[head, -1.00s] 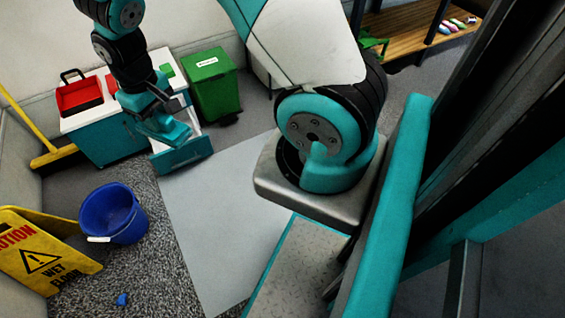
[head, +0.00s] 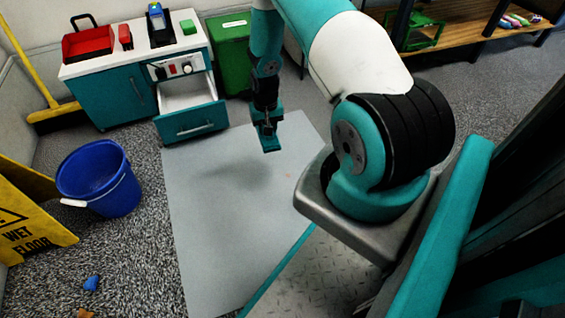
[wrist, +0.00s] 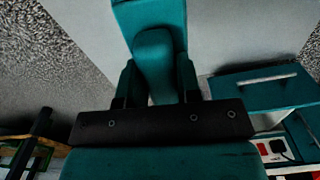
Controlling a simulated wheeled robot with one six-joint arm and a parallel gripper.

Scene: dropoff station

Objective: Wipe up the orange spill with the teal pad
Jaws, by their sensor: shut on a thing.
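My gripper (head: 266,122) is shut on the teal pad (head: 268,142) and holds it above the light grey floor panel (head: 215,230). A soft shadow lies on the panel below. In the wrist view my gripper's two fingers (wrist: 157,88) close around the pad's rounded handle, and the flat teal pad (wrist: 150,14) extends beyond. A faint reddish-orange mark (head: 289,175) shows on the panel, right of and nearer than the pad. It is too faint to tell whether it is the whole spill. No spill shows in the wrist view.
A teal cabinet (head: 115,95) with an open, empty-looking drawer (head: 190,122) stands behind. A green bin (head: 233,60) is beside it. A blue bucket (head: 98,180), yellow wet-floor sign (head: 30,225) and small blue scrap (head: 92,283) are left. A shelf (head: 470,35) stands back right.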

